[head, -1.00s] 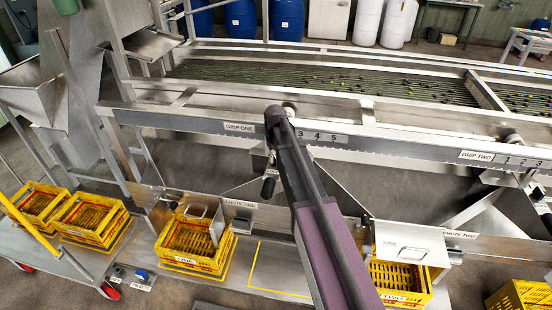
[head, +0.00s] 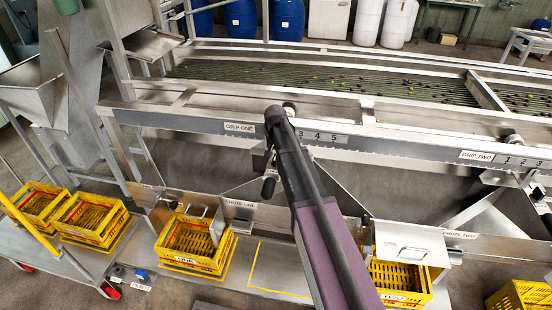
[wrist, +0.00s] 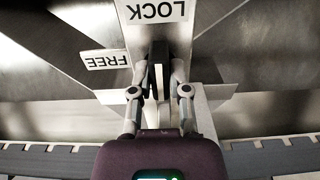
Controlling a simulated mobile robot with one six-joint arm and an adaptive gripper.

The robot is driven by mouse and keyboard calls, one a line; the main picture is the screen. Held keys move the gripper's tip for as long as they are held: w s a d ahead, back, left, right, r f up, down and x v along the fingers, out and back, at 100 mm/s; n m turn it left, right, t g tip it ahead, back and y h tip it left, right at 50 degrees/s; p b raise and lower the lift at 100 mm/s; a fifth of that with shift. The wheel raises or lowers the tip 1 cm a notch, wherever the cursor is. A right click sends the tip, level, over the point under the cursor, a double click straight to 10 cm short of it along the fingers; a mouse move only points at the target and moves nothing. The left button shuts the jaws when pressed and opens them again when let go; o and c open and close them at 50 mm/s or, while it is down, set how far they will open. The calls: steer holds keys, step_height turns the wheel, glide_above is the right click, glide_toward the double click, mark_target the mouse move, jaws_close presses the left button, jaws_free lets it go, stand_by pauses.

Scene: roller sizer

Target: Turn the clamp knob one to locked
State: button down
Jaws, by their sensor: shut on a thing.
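In the wrist view my gripper (wrist: 160,82) is shut on clamp knob one (wrist: 158,66), a dark upright bar with a pale edge between the two fingers. The bar stands in line with the upside-down LOCK label (wrist: 156,11). The FREE label (wrist: 106,60) lies to the left of the knob, apart from it. In the head view my arm reaches to the GRIP ONE rail (head: 239,127) and hides most of the gripper and the knob. A small dark part (head: 268,187) shows left of the arm; I cannot tell whether it belongs to the clamp.
The roller bed (head: 330,80) with scattered fruit runs behind the rail. Yellow crates stand below, one under chute one (head: 195,243) and one under chute two (head: 402,280). Sloping metal chute walls surround the clamp area. A GRIP TWO label (head: 483,157) is at the right.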

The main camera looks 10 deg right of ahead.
steer(key=c, duration=0.6)
jaws_free()
